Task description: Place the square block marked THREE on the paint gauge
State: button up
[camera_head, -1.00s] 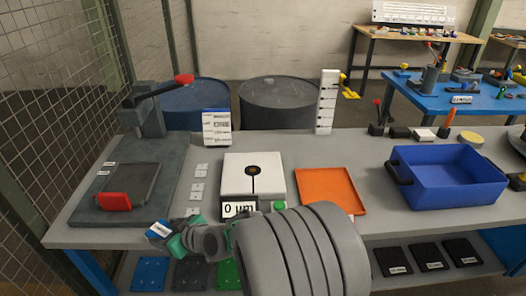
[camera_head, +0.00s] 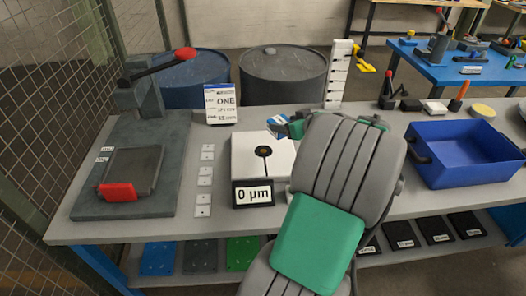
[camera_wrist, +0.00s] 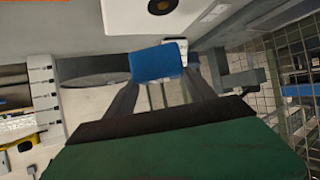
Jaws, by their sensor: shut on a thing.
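My gripper (camera_head: 289,127) is shut on a small blue square block (camera_head: 278,121) with a white label; I cannot read the marking. In the wrist view the block (camera_wrist: 155,62) sits between my fingertips with its blue face showing. The paint gauge (camera_head: 278,172) is a white box with a dark round spot with a gold centre and a display reading 0 µm. In the head view the block is near the gauge's back edge, apparently above it; the gap is hard to judge. The gauge top (camera_wrist: 125,15) also shows at the top of the wrist view.
My arm hides the gauge's right side and the area beyond. A lever press (camera_head: 140,95) stands at left, with small white squares (camera_head: 204,184) beside it. A card (camera_head: 220,104) reading ONE stands behind. A blue bin (camera_head: 465,160) is at right.

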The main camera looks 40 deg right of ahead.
jog(key=s+d+r+m+h, duration=0.1)
jog(key=s+d+r, duration=0.1)
jog(key=s+d, duration=0.55)
jog(key=w+a+f, duration=0.1)
jog(key=w, duration=0.1)
jog(key=w+a+f+p, duration=0.1)
jog(key=w+a, duration=0.1)
jog(key=w, duration=0.1)
jog(key=w+a+f+p, duration=0.1)
jog(key=w+a, duration=0.1)
jog(key=w, duration=0.1)
jog(key=shift+f, duration=0.25)
jog(key=w+a+f, duration=0.1)
jog(key=f, duration=0.1)
jog(key=w+a+f+p, duration=0.1)
jog(key=f, duration=0.1)
jog(key=w+a+f, duration=0.1)
jog(key=w+f, duration=0.1)
jog(key=shift+f, duration=0.4)
jog(key=f, duration=0.1)
jog(key=f+p, duration=0.1)
jog(key=shift+d+f, duration=0.2)
jog(key=shift+f, duration=0.1)
jog(key=shift+f, duration=0.2)
jog(key=o, duration=1.8)
jog(key=shift+o, duration=0.2)
